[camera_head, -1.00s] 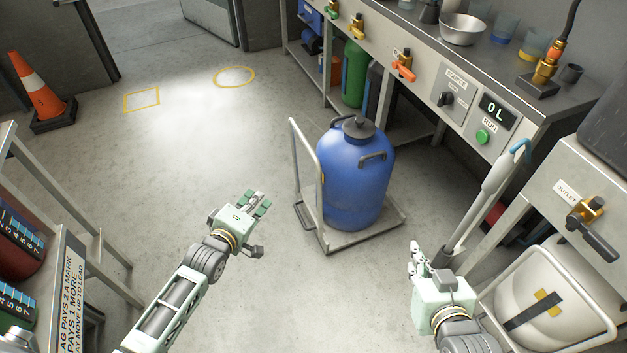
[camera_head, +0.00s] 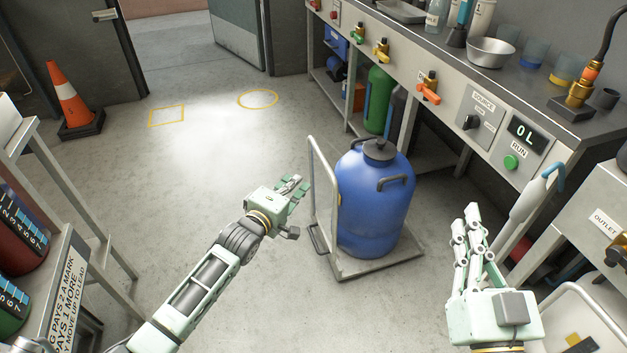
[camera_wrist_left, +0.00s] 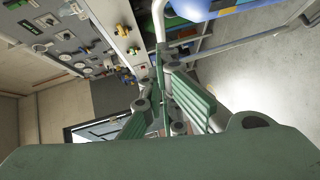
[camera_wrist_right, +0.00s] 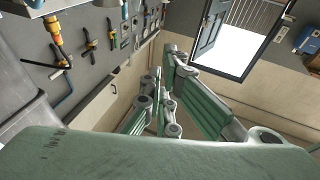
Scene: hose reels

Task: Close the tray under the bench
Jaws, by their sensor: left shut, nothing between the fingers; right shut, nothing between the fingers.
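The bench (camera_head: 455,85) runs along the right side of the head view, with its front panel and open space below. I cannot pick out the tray under it in any view. My left gripper (camera_head: 297,186) is shut and empty, over the floor just left of the blue drum's cart. My right gripper (camera_head: 468,222) is shut and empty, pointing up the picture, between the cart and the bench's near end. Green fingers fill the middle of both wrist views.
A blue drum (camera_head: 375,205) on a cart (camera_head: 345,268) stands before the bench. A green cylinder (camera_head: 377,98) is under the bench. A white container (camera_head: 570,325) is at lower right, a shelf (camera_head: 62,225) at left. A cone (camera_head: 72,100) stands far left; the floor between is clear.

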